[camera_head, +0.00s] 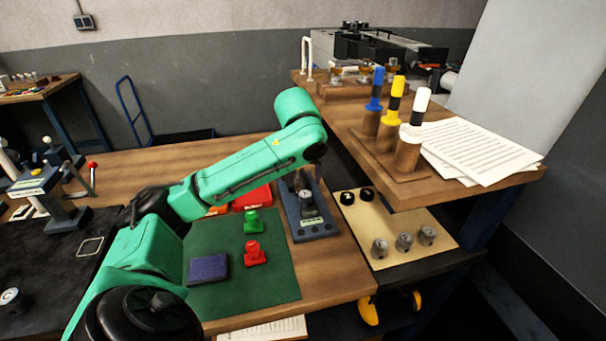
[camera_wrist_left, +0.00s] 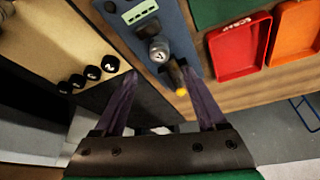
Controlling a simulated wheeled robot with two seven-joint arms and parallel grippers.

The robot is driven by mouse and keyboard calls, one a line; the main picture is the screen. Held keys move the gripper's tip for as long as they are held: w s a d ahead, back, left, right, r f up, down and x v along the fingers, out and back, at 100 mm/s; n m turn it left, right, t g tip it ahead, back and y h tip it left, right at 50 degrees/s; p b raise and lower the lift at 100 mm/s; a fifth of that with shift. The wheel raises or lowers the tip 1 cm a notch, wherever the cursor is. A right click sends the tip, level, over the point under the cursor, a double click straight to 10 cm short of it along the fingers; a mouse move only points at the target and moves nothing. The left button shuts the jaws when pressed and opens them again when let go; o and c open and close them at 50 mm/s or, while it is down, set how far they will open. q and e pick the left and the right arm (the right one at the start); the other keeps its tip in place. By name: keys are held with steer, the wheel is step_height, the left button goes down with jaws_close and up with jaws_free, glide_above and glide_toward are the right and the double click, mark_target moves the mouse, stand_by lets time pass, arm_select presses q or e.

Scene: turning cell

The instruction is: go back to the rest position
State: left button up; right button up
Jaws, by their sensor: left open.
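My left arm (camera_head: 250,165) reaches in from the left across the bench. In the left wrist view my left gripper (camera_wrist_left: 160,82) is open, its two dark fingers apart with nothing held between them. Beyond the fingertips is a blue-grey device (camera_wrist_left: 182,28) with a small display. A grey metal cylinder (camera_wrist_left: 158,52) stands on it, beside a yellow-tipped lever (camera_wrist_left: 181,92). The head view shows the same device (camera_head: 312,226) below the end of my arm; the fingers are hard to make out there. My right gripper is in neither view.
A green mat (camera_head: 285,283) holds red and green stamps and a blue pad. A red tray (camera_wrist_left: 240,47) and an orange tray (camera_wrist_left: 295,32) lie beside the device. A beige board (camera_head: 375,225) carries black and grey pieces. A raised shelf (camera_head: 520,178) bears upright tools and papers.

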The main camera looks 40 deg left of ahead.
arm_select(q)
steer(key=shift+v, duration=1)
